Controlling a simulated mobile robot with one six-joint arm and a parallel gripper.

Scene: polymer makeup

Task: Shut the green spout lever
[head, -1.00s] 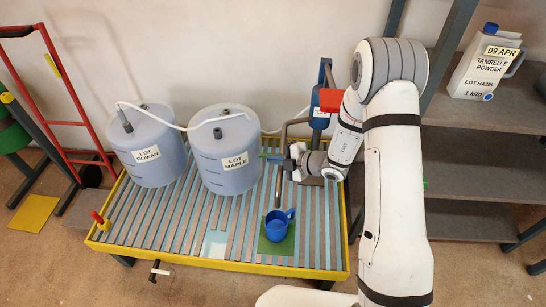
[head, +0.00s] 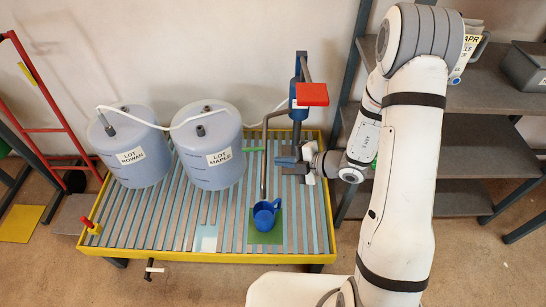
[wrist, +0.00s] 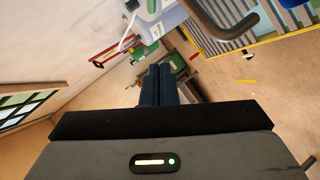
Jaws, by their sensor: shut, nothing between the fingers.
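The green spout lever (head: 253,149) sticks out level to the left from the upright part of the grey spout pipe (head: 264,177), beside the LOT MAPLE drum (head: 211,172). My gripper (head: 280,160) is just right of the pipe, slightly lower than the lever in the picture and apart from it. Its fingers are shut with nothing between them. They also show pressed together in the wrist view (wrist: 157,70). The blue pump (head: 298,100) with a red handle (head: 312,94) stands behind. I cannot pick out the lever surely in the wrist view.
A blue mug (head: 265,214) stands on a green mat (head: 280,237) below the spout, on the slatted, yellow-rimmed platform (head: 200,254). The LOT ROWAN drum (head: 130,152) is farther left. Grey shelves (head: 465,155) stand at the right. The platform's front is mostly clear.

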